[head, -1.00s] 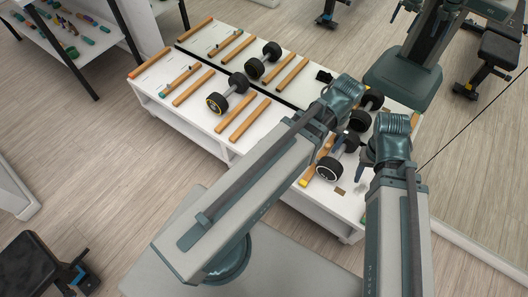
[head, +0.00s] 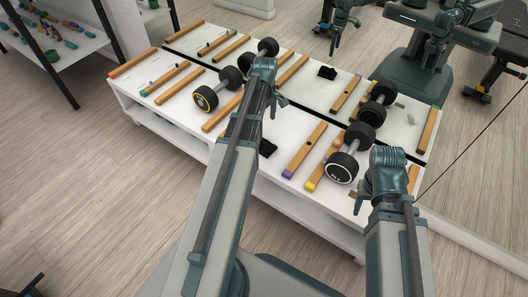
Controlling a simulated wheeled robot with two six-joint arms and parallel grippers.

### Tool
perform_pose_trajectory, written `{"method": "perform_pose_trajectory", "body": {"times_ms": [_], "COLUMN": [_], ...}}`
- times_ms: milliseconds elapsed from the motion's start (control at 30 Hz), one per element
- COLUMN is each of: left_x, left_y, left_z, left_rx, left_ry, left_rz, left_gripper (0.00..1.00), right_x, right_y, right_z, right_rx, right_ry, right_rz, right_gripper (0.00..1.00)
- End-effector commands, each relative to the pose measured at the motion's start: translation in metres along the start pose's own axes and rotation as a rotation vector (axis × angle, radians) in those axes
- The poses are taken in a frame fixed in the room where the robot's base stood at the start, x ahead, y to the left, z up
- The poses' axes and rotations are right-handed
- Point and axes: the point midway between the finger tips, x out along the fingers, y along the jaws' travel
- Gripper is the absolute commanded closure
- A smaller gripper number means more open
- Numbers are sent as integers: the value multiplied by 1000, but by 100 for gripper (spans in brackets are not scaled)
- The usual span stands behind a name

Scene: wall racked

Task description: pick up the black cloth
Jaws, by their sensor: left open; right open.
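The black cloth (head: 267,148) is a small crumpled dark heap on the white bench (head: 290,136), just right of my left forearm, which may hide part of it. My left gripper (head: 274,108) is open, pointing down, beyond the cloth in the picture and apart from it. My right gripper (head: 359,206) is open and empty, at the bench's right front edge, well away from the cloth.
A mirror behind the bench doubles its things, including the cloth. A yellow-ringed dumbbell (head: 205,98) and several wooden bars lie left; another dumbbell (head: 342,167), a purple-ended bar (head: 304,151) and a yellow-ended bar (head: 325,159) lie right. Bare bench surrounds the cloth's right side.

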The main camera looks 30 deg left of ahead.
Motion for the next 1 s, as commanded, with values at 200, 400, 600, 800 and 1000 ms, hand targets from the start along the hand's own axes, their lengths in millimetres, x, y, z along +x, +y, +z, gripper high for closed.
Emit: {"method": "perform_pose_trajectory", "body": {"times_ms": [200, 400, 600, 800, 1000], "left_x": [3, 22, 52, 79, 88], "left_y": [0, 0, 0, 0, 0], "left_z": [-1, -1, 0, 0, 0], "left_rx": [-4, -3, -2, -2, -1], "left_ry": [0, 0, 0, 0, 0], "left_rz": [1, 1, 0, 0, 0], "left_gripper": [0, 0, 0, 0, 0], "right_x": [3, 22, 51, 78, 87], "right_y": [0, -3, -7, -10, -11], "right_z": [0, -2, -4, -5, -6], "right_rx": [0, -3, -9, -10, -7], "right_ry": [0, 1, 3, 4, 4], "right_rz": [0, -2, -5, -7, -8], "right_gripper": [50, 50, 50, 50, 50]}}
